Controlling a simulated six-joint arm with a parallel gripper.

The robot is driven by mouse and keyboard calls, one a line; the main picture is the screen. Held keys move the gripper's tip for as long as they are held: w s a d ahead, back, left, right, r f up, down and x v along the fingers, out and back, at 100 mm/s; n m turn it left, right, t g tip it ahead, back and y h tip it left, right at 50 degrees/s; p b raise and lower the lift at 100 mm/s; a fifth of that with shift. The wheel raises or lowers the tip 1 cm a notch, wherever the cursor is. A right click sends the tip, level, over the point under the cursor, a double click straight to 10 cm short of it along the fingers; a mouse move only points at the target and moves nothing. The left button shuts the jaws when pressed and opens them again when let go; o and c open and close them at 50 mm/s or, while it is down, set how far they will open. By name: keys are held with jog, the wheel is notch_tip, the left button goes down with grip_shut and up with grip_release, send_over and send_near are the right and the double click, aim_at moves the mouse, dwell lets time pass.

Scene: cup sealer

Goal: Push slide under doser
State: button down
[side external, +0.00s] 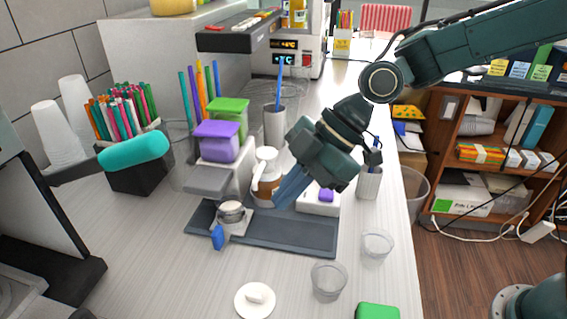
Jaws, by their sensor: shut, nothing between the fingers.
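The doser looks to be the unit with a purple-lidded container (217,142) and a green-lidded container (228,112) above a grey block (208,179). A round metal holder (231,212) with a blue tab (217,238) at its front appears to be the slide. It sits on the dark base plate (290,234), in front of and slightly right of the grey block. My gripper (281,203) points down and left, its blue fingers shut and empty above the plate. It is right of the holder and apart from it. A brown-and-white cup (266,175) stands behind the fingers, partly hidden.
Two clear cups (329,281) (376,246) and a white saucer (255,300) stand in front. A green box (377,311) is at the front edge. Left are a pen holder (138,172) and a teal-ended lever (133,150). The front-left counter is clear.

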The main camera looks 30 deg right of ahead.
jog(key=s+m+t, duration=0.1)
jog(key=m, duration=0.7)
jog(key=s+m+t, duration=0.2)
jog(key=m, duration=0.7)
jog(key=s+f+m+t, duration=0.1)
jog(key=m, duration=0.8)
jog(key=shift+s+d+t+h, duration=0.2)
jog(key=shift+d+t+h, duration=0.1)
jog(key=shift+h, duration=0.1)
jog(key=shift+f, duration=0.1)
send_near(222, 239)
jog(key=shift+s+d+f, duration=0.3)
jog(key=shift+d+f, duration=0.05)
jog(key=shift+f, duration=0.2)
jog(key=shift+s+d+f, duration=0.35)
jog(key=shift+d+f, duration=0.05)
jog(key=shift+f, duration=0.15)
jog(key=w+a+f, duration=0.2)
jog(key=shift+w+a, duration=1.15)
jog(key=shift+w, duration=0.05)
jog(key=shift+w+a, duration=1.7)
jog(key=shift+a, duration=0.05)
